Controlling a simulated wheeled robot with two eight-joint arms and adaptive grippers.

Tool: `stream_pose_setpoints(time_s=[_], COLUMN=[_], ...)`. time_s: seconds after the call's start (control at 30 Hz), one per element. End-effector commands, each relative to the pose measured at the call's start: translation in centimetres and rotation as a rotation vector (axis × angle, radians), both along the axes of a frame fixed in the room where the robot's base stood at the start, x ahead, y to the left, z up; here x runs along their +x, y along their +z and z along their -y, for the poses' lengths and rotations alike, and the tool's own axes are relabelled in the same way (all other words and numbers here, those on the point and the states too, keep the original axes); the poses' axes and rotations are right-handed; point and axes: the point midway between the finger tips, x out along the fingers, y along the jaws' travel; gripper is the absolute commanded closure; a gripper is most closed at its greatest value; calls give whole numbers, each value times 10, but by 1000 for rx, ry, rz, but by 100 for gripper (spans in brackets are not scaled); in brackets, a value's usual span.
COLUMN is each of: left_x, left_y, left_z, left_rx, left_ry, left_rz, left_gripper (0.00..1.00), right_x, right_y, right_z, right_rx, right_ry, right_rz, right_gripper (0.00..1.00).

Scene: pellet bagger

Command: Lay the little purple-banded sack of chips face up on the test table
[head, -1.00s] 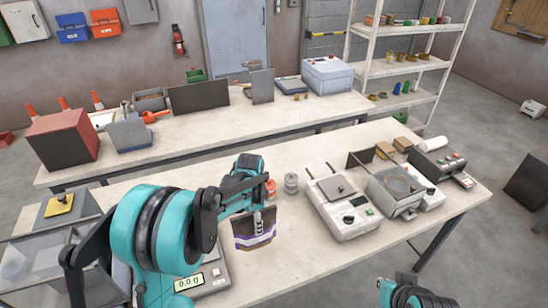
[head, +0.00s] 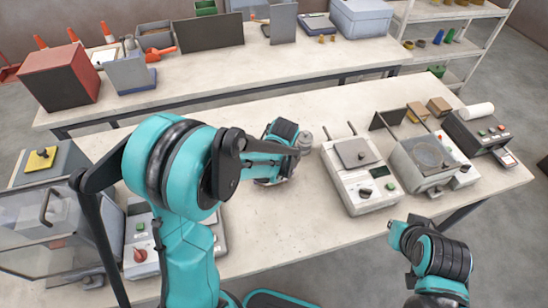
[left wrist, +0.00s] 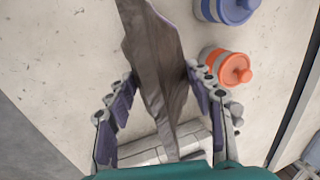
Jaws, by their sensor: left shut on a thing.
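The little sack (left wrist: 155,45) runs between the fingers of my left gripper (left wrist: 160,97) in the left wrist view. I see it nearly edge-on as a creased grey-brown strip, its purple band not distinguishable. My left gripper is shut on it, above the pale test table (head: 290,235). In the head view my left wrist is above the table's middle, left of the boxy instrument; the fingers and sack are mostly hidden there. My right wrist is at the lower right, before the table's front edge; its fingers cannot be made out.
An orange-lidded jar (left wrist: 228,67) and a blue one (left wrist: 230,8) stand close beside the sack. A boxy instrument (head: 362,180) and a tester with a round plate (head: 425,158) stand to the right. The table's front middle is bare.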

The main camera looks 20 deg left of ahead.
Motion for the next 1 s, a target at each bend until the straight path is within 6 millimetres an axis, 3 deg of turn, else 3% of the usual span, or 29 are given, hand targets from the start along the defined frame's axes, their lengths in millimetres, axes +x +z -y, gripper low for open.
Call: stream_pose_setpoints(time_s=[0.1,0.23,0.6,0.8,1.0], left_x=[-20,-36,-65,-73,-78], left_y=[-18,-29,-48,-55,-56], left_z=[15,26,45,51,53], left_rx=[88,177,362,426,459], left_ry=[-11,-12,-8,-6,-4], left_rz=[133,270,542,634,682], left_gripper=[99,99,99,99,99], right_x=[0,-1,-1,-1,-1], right_y=[-23,-49,-117,-145,-157], right_z=[0,0,0,0,0], right_rx=[0,0,0,0,0], right_ry=[0,0,0,0,0], right_rz=[0,0,0,0,0], right_gripper=[100,100,100,100,100])
